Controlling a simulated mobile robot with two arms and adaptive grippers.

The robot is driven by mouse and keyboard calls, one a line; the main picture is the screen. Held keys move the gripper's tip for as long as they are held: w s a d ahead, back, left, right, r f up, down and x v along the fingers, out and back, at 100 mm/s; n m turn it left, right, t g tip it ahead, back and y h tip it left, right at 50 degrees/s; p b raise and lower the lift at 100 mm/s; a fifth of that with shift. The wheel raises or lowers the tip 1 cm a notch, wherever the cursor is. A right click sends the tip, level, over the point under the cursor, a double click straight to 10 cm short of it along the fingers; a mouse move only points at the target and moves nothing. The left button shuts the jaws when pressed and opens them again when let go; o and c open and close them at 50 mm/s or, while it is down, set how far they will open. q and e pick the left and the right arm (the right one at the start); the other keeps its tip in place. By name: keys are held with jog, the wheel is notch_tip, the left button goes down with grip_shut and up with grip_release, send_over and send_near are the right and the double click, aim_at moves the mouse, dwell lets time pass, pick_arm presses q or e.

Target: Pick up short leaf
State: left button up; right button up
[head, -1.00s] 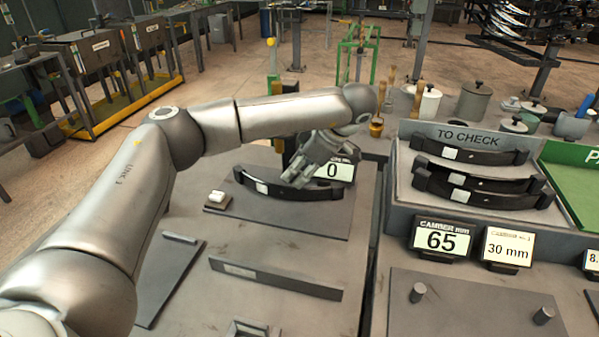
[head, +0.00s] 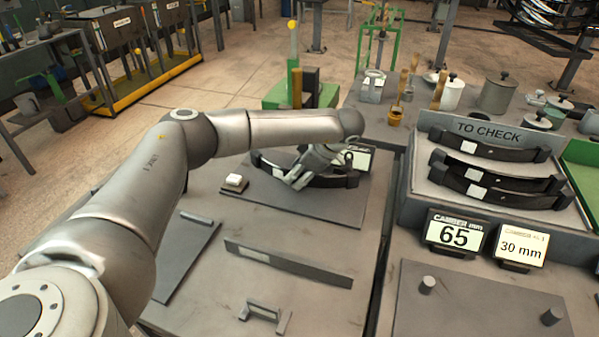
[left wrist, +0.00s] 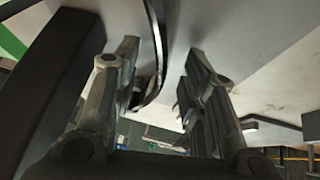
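A dark curved leaf (head: 347,180) with a pale label lies on a grey plate at the middle of the head view. My left gripper (head: 299,182) is over the middle of this leaf and hides part of it. In the left wrist view, the two fingers of my left gripper (left wrist: 161,52) stand apart, with a dark curved strip (left wrist: 157,35) between them. No grip on it shows. A straight dark strip (head: 300,268) with a pale label lies nearer on the table. I cannot tell from labels which one is called short. My right gripper is out of view.
A "TO CHECK" tray (head: 425,190) with several curved leaves stands at the right. Displays reading 65 (head: 453,232) and 30 mm (head: 521,246) stand before it. A low metal bracket (head: 264,312) is near the front.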

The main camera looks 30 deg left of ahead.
pick_arm(q)
jog(key=shift+a+f, duration=0.1)
jog(key=shift+f, duration=0.05)
grip_shut()
jog(key=shift+w+r, duration=0.1)
jog(key=shift+r, duration=0.15)
